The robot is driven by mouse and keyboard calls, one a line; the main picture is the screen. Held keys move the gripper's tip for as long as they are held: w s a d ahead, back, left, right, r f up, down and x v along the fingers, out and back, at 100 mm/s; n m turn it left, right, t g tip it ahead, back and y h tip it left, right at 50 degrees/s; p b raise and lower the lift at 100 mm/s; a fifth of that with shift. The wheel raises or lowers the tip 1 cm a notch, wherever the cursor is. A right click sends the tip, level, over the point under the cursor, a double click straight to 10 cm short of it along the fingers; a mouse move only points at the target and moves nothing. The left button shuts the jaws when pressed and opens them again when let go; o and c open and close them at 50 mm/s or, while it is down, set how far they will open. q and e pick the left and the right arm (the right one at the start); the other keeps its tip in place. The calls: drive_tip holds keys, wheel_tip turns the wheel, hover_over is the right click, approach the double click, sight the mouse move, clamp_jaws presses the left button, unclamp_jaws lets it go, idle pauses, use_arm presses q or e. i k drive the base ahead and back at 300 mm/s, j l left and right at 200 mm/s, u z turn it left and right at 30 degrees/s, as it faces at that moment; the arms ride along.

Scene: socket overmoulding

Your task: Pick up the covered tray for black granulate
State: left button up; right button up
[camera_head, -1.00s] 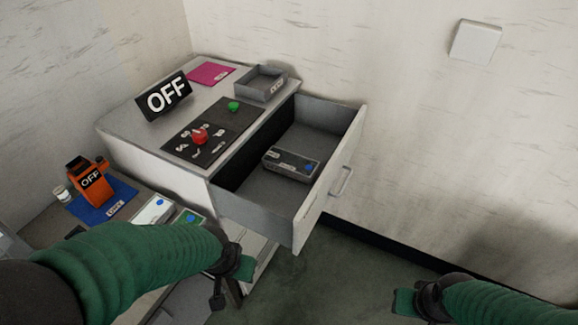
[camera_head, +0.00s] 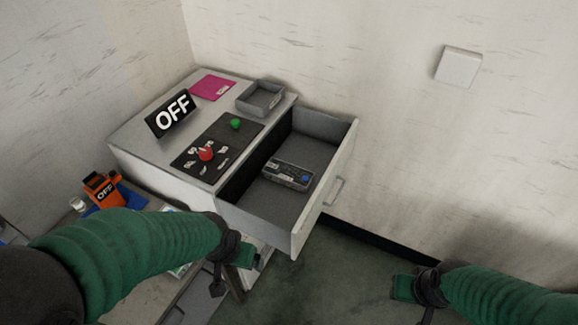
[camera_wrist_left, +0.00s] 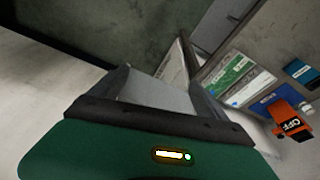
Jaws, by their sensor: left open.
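A covered grey tray (camera_head: 288,174) with a dark label strip and a blue mark lies in the open drawer (camera_head: 325,188), near its inner side. Its label is too small to read, so I cannot tell whether it is for black granulate. My left gripper (camera_head: 250,264) is in front of the drawer, below and left of the tray and apart from it. In the left wrist view the left gripper (camera_wrist_left: 158,88) is open, with nothing seen held. My right gripper (camera_head: 408,290) is at the lower right, away from the drawer; its jaw opening does not show clearly.
On the cabinet top are an OFF sign (camera_head: 171,115), a red knob (camera_head: 206,154), a green button (camera_head: 236,124), an open grey tray (camera_head: 260,97) and a pink sheet (camera_head: 212,88). An orange OFF device (camera_head: 103,188) stands lower left; green-and-white labelled items (camera_wrist_left: 232,74) lie nearby.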

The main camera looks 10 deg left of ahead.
sight(295, 178)
drive_tip(key=i+z, duration=0.35)
drive_tip(key=i+j+z, duration=0.1)
drive_tip(key=i+z, duration=0.25)
drive_tip(key=k, duration=0.1)
